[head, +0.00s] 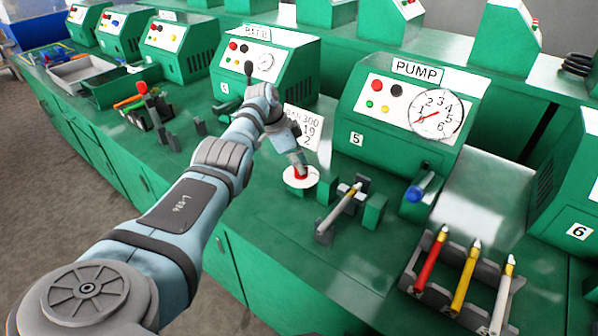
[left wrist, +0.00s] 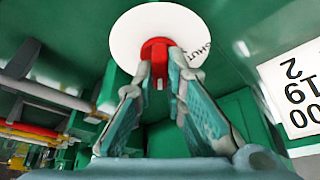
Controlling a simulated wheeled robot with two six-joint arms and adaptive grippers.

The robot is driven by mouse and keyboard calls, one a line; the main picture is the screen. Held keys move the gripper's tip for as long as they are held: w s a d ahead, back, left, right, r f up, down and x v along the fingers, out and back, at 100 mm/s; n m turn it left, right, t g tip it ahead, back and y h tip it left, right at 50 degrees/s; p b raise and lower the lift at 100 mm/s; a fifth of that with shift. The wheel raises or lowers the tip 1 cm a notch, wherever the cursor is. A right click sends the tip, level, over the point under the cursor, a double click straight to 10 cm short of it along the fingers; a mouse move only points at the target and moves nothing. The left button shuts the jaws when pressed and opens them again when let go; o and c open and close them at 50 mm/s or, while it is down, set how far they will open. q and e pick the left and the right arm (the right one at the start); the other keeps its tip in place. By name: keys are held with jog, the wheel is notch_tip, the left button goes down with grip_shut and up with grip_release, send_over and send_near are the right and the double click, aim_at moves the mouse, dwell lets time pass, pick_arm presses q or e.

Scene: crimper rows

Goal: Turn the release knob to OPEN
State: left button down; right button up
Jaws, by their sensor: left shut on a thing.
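The release knob (head: 299,173) is red and sits on a round white dial plate (head: 301,182) on the green bench front of the machine row. In the left wrist view the red knob (left wrist: 158,58) stands at the middle of the white plate (left wrist: 150,27), where the letters "SHUT" show at the right edge. No OPEN mark can be read. My left gripper (head: 298,164) reaches down onto the knob. In the left wrist view its two fingers (left wrist: 160,75) are closed on the knob from both sides. My right gripper is not in view.
A white card (head: 303,127) with numbers stands beside my left wrist. A clamp holding a rod (head: 350,200) is right of the dial. The pump (head: 408,110) with its gauge stands behind. A rack of coloured tools (head: 460,280) is at front right.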

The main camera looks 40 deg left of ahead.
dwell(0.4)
pick_arm(q)
jog(key=c, duration=1.6)
grip_release()
jog(key=shift+c, duration=0.2)
jog(key=shift+r, duration=0.1)
jog(key=v, duration=1.1)
jog(key=shift+r, duration=0.4)
jog(key=shift+s+a, duration=0.1)
jog(key=shift+a, duration=0.05)
